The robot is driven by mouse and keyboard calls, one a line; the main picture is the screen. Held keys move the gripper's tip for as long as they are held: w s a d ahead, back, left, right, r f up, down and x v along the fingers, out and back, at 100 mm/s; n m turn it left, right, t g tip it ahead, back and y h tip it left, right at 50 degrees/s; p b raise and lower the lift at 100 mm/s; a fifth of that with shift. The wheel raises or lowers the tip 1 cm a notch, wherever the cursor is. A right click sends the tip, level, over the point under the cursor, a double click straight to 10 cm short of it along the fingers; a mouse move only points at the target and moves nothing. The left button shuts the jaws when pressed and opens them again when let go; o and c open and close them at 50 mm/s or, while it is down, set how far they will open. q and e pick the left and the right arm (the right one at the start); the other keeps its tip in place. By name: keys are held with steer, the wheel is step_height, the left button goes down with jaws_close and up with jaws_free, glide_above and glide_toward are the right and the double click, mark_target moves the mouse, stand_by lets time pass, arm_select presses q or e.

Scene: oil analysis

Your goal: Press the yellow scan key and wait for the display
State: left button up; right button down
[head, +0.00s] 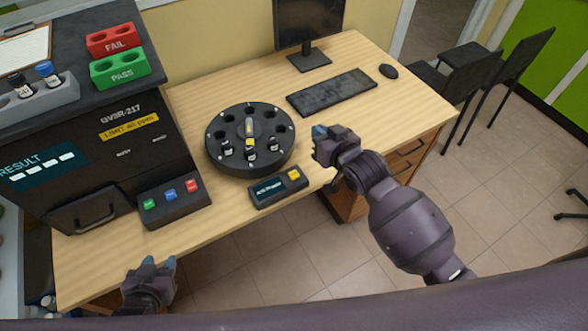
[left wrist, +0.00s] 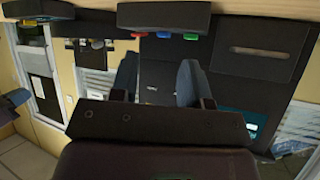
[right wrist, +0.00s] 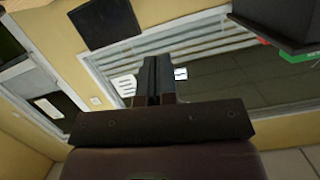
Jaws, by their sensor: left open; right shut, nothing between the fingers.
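The yellow scan key (head: 294,175) is on the right part of a small dark scanner box (head: 266,195) at the desk's front edge. Its display (head: 270,190) is lit with small text that I cannot read surely. A round black carousel (head: 222,160) with several vials stands just behind it. My right gripper (head: 319,132) is shut and empty, above the desk to the right of the carousel, up and right of the key and apart from it. My left gripper (head: 160,266) is open and empty at the front left, below the button panel; its fingers also show in the left wrist view (left wrist: 157,82).
A dark analyser (head: 140,165) with a RESULT screen (head: 40,165) and a button panel (head: 172,200) stands at left. Red FAIL (head: 113,50) and green PASS (head: 135,75) racks sit on top.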

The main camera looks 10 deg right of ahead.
steer(key=w+a+m+g+p, duration=0.3)
steer(key=w+a+m+g, duration=0.1)
steer(key=a+m, duration=0.35)
step_height(320, 180, down, 6)
steer(key=s+d+m+g+h, duration=0.1)
steer(key=s+m+g, duration=0.1)
steer(key=m, duration=1.3)
steer(key=shift+s+d+m, duration=0.2)
steer(key=shift+s+m, duration=0.05)
steer(key=shift+m, duration=0.1)
steer(key=shift+f, duration=0.1)
steer(key=shift+f, duration=0.1)
